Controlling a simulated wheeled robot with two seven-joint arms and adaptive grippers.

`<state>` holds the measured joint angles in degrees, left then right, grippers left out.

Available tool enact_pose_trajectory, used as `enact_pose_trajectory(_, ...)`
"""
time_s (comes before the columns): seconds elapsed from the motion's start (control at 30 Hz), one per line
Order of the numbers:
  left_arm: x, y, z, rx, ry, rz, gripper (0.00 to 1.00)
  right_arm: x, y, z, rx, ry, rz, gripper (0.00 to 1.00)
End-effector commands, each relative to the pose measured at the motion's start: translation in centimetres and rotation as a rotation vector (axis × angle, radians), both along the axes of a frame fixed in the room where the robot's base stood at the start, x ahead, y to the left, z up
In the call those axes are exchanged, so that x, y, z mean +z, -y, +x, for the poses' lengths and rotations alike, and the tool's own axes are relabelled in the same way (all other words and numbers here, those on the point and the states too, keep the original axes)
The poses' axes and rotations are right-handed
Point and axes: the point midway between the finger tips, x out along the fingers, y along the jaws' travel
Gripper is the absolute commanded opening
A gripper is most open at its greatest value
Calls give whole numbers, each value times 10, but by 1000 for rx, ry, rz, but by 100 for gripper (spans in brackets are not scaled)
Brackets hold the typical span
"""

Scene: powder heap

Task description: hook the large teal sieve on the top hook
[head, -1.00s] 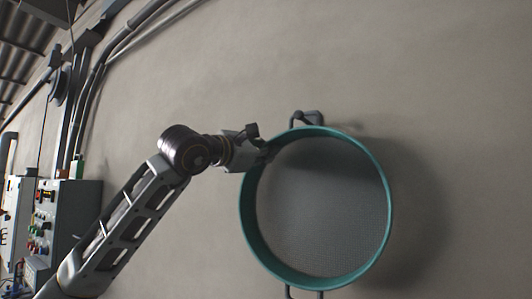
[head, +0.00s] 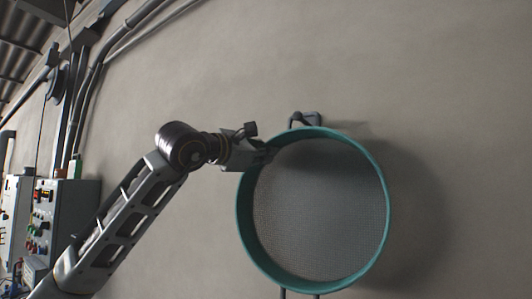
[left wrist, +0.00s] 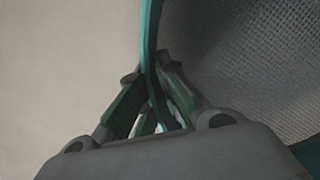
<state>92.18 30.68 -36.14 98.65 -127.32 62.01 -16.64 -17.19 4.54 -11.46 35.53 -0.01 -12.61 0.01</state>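The large teal sieve (head: 320,215) is held up against the wall in the head view, its round mesh facing me. My left gripper (head: 265,155) is shut on the sieve's upper left rim. In the left wrist view, the fingers (left wrist: 155,105) lie on both sides of the teal rim (left wrist: 149,45). A grey wall hook (head: 312,118) shows just above the sieve's top rim, with a thin handle loop (head: 293,120) beside it. I cannot tell whether the loop is over the hook. Another handle (head: 300,293) shows at the bottom. My right gripper is not in view.
The beige wall (head: 450,100) is bare to the right and above. A grey control cabinet (head: 65,210) with buttons stands at the far left. Pipes (head: 105,60) run up the wall at the upper left.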

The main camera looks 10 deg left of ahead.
Motion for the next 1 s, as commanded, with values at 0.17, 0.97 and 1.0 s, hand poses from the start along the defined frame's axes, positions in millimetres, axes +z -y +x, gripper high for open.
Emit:
enact_pose_trajectory(0.17, 3, -1, -2, -2, -15, 3, 0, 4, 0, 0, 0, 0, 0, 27)
enact_pose_trajectory(0.97, 1, -2, -4, -1, -45, 14, 0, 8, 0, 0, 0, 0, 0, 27)
enact_pose_trajectory(1.0, 2, -2, -5, -1, -45, 14, 0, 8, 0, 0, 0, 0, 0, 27)
